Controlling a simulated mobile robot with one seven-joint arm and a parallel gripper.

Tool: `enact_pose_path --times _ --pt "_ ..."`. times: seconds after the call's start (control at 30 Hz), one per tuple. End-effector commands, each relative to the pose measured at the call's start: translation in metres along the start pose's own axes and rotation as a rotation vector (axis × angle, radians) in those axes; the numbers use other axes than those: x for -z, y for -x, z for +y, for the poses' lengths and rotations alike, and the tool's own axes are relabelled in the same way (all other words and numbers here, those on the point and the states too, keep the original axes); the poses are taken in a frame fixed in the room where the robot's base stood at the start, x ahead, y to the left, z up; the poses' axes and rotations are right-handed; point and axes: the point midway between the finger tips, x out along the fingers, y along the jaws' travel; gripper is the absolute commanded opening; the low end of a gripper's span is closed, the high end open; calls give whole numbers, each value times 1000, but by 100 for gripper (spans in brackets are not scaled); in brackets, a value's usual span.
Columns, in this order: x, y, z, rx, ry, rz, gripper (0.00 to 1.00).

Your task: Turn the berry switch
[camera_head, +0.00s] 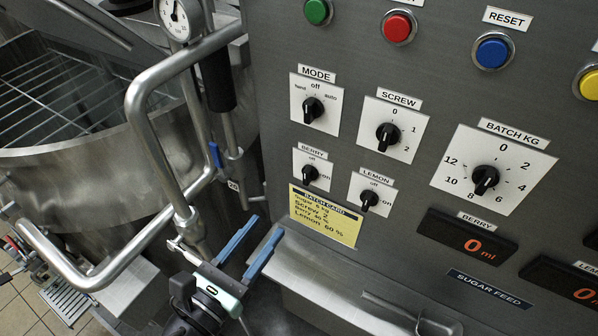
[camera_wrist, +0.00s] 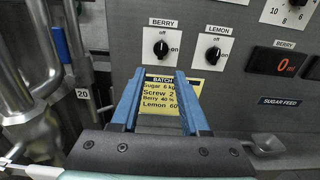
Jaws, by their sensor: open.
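The berry switch (camera_head: 311,174) is a small black knob on a white plate marked "off" and "on", on the grey control panel. In the wrist view the berry switch (camera_wrist: 161,48) is at the upper middle, and its knob looks upright, toward "off". My gripper (camera_head: 266,226) has two blue fingers, open and empty, in front of the panel, below and left of the switch. In the wrist view my gripper (camera_wrist: 160,76) frames the yellow batch card, with the switch just above the fingertips. The berry display (camera_head: 473,240) reads 0 ml.
The lemon switch (camera_head: 369,201) sits close to the right. The mode knob (camera_head: 313,110) and screw knob (camera_head: 388,136) are above. The batch card (camera_head: 325,215) is below. A bent steel pipe (camera_head: 140,105) and a steel vessel (camera_head: 85,175) stand at the left. A ledge (camera_head: 330,275) juts out below.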

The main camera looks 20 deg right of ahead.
Motion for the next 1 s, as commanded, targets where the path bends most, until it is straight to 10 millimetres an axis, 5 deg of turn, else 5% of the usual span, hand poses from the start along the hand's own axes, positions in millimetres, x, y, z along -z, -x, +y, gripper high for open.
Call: enact_pose_path --times 0.6,1.0 --pt "-3 -111 0 3 -3 -1 45" --pt "0 -126 0 1 -4 0 45"
